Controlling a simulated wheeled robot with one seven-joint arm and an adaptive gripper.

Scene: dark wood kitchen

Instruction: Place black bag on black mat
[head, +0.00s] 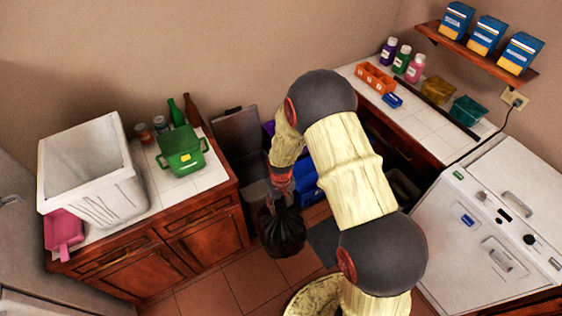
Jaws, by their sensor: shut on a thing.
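The black bag (283,232) hangs in the head view, left of centre and above the tiled floor. My gripper (282,200) is shut on the top of the bag and holds it from above. A dark grey mat-like patch (325,243) shows on the floor just right of the bag, partly hidden by my arm. I cannot tell for sure that it is the black mat.
A wooden counter (192,243) at left holds a white bin (88,170) and a green pot (182,151). A blue bin (306,188) stands behind my gripper. A white appliance (490,225) is at right. Floor (220,285) at the front is clear.

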